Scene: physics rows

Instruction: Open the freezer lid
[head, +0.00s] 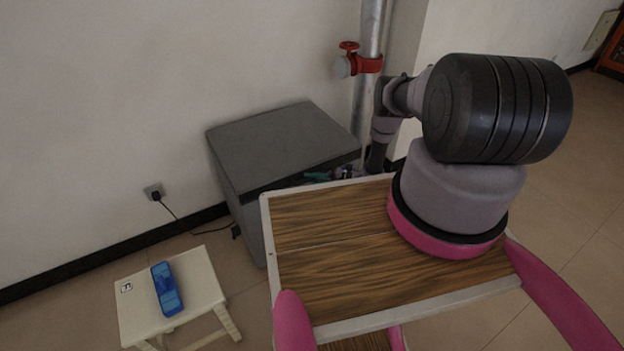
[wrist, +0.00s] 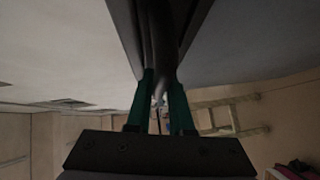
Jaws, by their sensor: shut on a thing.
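In the wrist view, my gripper (wrist: 160,100) has both green fingers closed around a dark narrow part of the lid (wrist: 160,35). Whether that part is a handle or the rim is not clear.
A cream stool (head: 205,275) with a blue object (head: 167,289) stands at the lower left. A vertical pipe with a red valve (head: 366,64) rises behind the freezer's right side. Floor is clear at far right.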

